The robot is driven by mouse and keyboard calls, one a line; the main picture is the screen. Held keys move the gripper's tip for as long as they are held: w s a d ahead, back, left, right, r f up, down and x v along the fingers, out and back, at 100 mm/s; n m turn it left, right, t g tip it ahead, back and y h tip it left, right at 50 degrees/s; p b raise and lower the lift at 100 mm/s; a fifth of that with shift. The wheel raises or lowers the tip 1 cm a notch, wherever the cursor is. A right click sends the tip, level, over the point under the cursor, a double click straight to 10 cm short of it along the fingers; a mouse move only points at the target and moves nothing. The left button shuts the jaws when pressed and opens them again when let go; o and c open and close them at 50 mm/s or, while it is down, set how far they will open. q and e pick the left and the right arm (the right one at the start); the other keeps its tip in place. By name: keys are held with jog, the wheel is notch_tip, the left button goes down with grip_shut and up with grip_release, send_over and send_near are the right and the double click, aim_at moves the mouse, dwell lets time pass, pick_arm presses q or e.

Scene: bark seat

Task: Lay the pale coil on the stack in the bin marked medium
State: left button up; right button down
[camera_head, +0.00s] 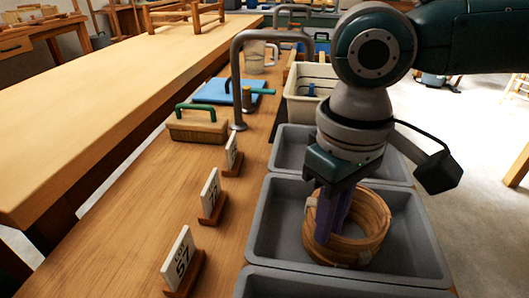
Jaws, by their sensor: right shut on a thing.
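My right gripper (331,232) points down into the middle grey bin (270,230) and is shut on a tan wooden-looking coil (372,214). Its purplish fingers are at the left part of the ring and hide some of it. The coil sits at the top of what looks like a stack of similar coils (352,252) in that bin. I cannot tell whether the held coil touches the stack below. Number cards stand left of the bins; I cannot read the word medium on any of them. My left gripper is not in view.
Three cards (180,258) on wooden stands line the table (125,230) beside the bins. A grey bin (292,143) lies behind and another (300,285) in front. A bent grey pipe (236,85), a green-handled brush (197,124) and a cream crate (305,85) stand farther back.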

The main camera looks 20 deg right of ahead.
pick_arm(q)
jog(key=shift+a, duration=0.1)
pick_arm(e)
jog(key=shift+f, duration=0.3)
jog(key=c, duration=0.5)
grip_release()
jog(key=shift+r+p, duration=0.65)
jog(key=shift+p, duration=0.15)
notch_tip(320, 180, up, 6)
jog(key=p, duration=0.7)
jog(key=shift+f+p, duration=0.1)
jog(key=shift+p, duration=0.2)
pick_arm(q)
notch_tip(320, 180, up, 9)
